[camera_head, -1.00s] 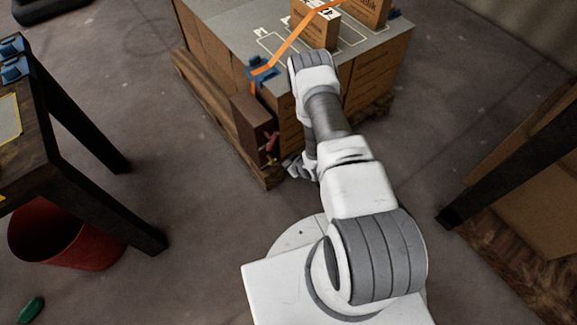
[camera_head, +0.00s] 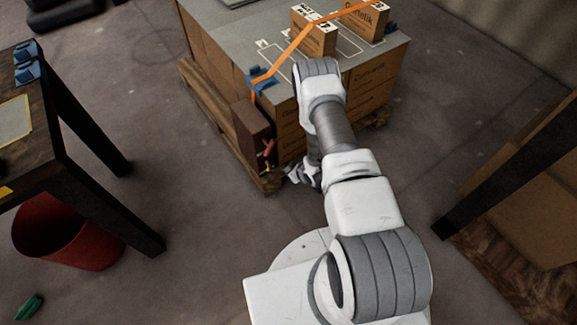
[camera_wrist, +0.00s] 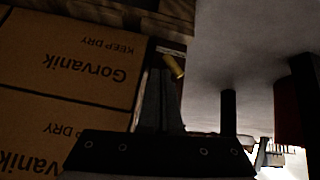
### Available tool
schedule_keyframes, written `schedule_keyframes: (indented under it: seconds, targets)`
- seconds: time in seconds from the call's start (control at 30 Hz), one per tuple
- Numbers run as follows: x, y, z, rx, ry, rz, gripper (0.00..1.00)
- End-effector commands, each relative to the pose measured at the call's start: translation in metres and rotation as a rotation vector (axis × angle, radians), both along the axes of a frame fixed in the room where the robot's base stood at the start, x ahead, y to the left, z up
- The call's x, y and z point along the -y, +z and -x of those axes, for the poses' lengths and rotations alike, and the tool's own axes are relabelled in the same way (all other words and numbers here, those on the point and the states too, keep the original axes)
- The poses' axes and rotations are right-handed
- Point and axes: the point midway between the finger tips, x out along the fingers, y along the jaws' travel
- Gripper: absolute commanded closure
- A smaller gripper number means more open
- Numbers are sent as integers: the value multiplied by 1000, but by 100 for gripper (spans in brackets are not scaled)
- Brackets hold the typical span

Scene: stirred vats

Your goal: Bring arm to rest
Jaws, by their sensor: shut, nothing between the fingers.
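My arm reaches forward from my white base in the head view, with its grey-banded elbow bent in front of the loaded pallet. My gripper (camera_head: 300,174) hangs low beyond the forearm, close to the pallet's near corner, and is small and partly hidden there. In the wrist view my gripper (camera_wrist: 162,80) shows as dark fingers together, with nothing held between them. Cartons (camera_wrist: 75,60) printed "Gorvanik" and "KEEP DRY" appear upside down beside the fingers. I cannot tell whether the gripper touches anything.
The carton stack (camera_head: 365,90) stands on a wooden pallet (camera_head: 205,98), with an orange strap (camera_head: 292,45) and two small boxes on top. A dark table (camera_head: 75,185) and red bin (camera_head: 65,235) are left. A dark post (camera_head: 500,175) is right. Floor between is open.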

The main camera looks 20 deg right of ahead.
Motion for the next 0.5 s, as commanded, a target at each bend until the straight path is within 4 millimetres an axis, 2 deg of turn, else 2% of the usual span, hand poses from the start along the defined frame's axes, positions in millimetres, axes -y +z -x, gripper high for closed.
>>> schedule_keyframes:
  seconds: [0.33,0.43,0.5]
  targets:
    - [1,6,-5,2,-2,4,100]
    - [5,25,-19,3,-14,18,100]
    - [9,47,-33,3,-28,33,100]
